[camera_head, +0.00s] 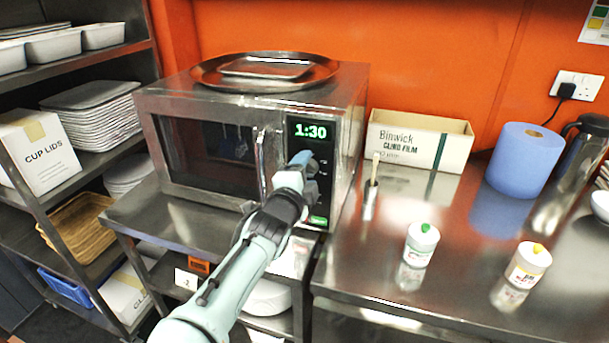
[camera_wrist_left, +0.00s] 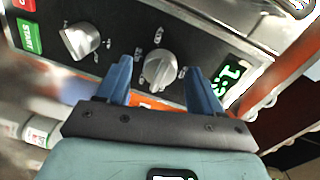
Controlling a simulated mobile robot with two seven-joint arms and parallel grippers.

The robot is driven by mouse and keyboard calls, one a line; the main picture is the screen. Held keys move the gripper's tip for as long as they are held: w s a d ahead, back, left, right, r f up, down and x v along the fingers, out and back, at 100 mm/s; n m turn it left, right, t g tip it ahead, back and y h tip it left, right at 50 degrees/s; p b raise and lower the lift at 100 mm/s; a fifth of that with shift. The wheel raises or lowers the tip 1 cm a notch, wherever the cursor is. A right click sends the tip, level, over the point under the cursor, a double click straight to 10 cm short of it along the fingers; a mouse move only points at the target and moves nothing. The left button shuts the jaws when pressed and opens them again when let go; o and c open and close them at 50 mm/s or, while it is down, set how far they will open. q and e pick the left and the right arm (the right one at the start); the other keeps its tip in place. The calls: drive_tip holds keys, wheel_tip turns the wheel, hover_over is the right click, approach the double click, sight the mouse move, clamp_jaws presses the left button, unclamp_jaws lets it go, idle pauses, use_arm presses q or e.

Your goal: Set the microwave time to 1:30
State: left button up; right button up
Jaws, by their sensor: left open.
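The microwave (camera_head: 205,150) stands on a steel table, and its green display (camera_head: 310,131) reads 1:30. My left gripper (camera_head: 302,160) is in front of the control panel, just below the display. In the left wrist view the upper dial (camera_wrist_left: 160,72) appears between the two blue fingers of the open gripper (camera_wrist_left: 158,80). I cannot tell whether the fingers touch it. A second dial (camera_wrist_left: 82,39) and a green START button (camera_wrist_left: 29,37) show farther along the panel. The head view also shows the green button (camera_head: 318,220). My right gripper is not in view.
A round tray (camera_head: 215,80) lies on top of the microwave. The door handle (camera_head: 261,160) is close left of my gripper. To the right, the counter holds a cling film box (camera_head: 395,140), a blue roll (camera_head: 520,165) and two white bottles (camera_head: 421,245).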

use_arm(q)
drive_tip(key=shift+s, duration=0.1)
drive_tip(key=v, duration=0.5)
drive_tip(key=shift+s+d+b, duration=0.1)
drive_tip(key=shift+s+b, duration=0.05)
drive_tip(key=shift+b, duration=0.25)
drive_tip(key=p, duration=0.3)
approach(308, 173)
drive_tip(key=v, duration=0.3)
drive_tip(key=shift+s+a+r, duration=0.1)
drive_tip(key=shift+s+a, duration=0.15)
drive_tip(key=shift+s, duration=0.15)
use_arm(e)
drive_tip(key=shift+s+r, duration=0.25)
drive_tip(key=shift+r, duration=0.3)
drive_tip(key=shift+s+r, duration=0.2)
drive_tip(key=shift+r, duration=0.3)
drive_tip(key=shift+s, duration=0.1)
